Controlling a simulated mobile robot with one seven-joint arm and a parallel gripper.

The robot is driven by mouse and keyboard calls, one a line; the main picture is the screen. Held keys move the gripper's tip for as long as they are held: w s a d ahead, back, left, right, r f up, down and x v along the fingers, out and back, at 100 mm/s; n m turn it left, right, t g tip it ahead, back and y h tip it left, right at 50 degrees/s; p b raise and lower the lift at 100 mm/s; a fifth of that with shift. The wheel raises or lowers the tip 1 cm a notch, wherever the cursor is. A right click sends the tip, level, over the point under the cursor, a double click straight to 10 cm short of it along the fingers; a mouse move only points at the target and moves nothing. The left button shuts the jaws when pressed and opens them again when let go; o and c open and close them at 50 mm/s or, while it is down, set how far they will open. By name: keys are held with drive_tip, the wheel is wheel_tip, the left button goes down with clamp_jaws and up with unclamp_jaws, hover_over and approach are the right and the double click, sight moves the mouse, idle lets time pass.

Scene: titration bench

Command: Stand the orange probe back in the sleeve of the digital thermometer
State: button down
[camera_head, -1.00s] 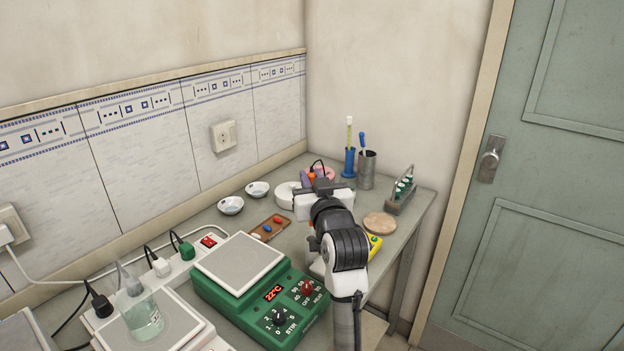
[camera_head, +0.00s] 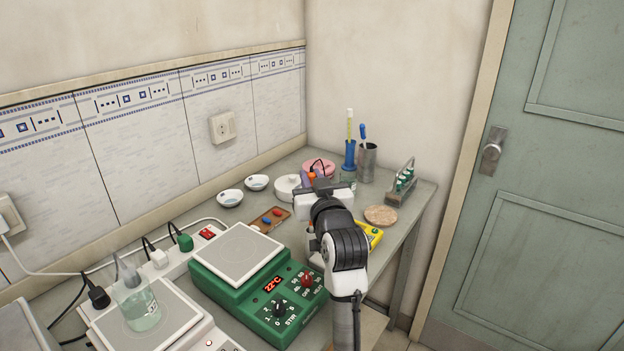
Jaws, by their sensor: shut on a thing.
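My gripper (camera_head: 319,183) is over the middle of the bench, seen from behind, and its wrist covers most of the fingers. It is shut on the orange probe (camera_head: 312,177), of which only a small orange part shows beside the fingers. A thin black cable (camera_head: 318,162) arches just above it. The yellow digital thermometer (camera_head: 369,236) lies on the bench to the right of my forearm, partly hidden by it. Its sleeve cannot be made out. The probe is apart from the visible part of the thermometer.
A pink dish (camera_head: 321,165), a blue-based cylinder (camera_head: 349,155), a metal cup (camera_head: 367,163) and a vial rack (camera_head: 401,184) stand at the back. A round cork mat (camera_head: 381,215) lies right of my wrist. A green hotplate (camera_head: 262,300) is at the left front.

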drive_tip(key=shift+f+b, duration=1.05)
drive_tip(key=shift+f, duration=0.4)
drive_tip(key=shift+f+b, duration=1.4)
drive_tip(key=shift+f, duration=0.4)
drive_tip(key=c, duration=1.3)
unclamp_jaws()
drive_tip(key=shift+r, duration=0.1)
drive_tip(key=shift+o, duration=0.2)
wheel_tip(320, 180, up, 20)
drive_tip(key=shift+b, duration=0.45)
drive_tip(key=shift+s, duration=0.1)
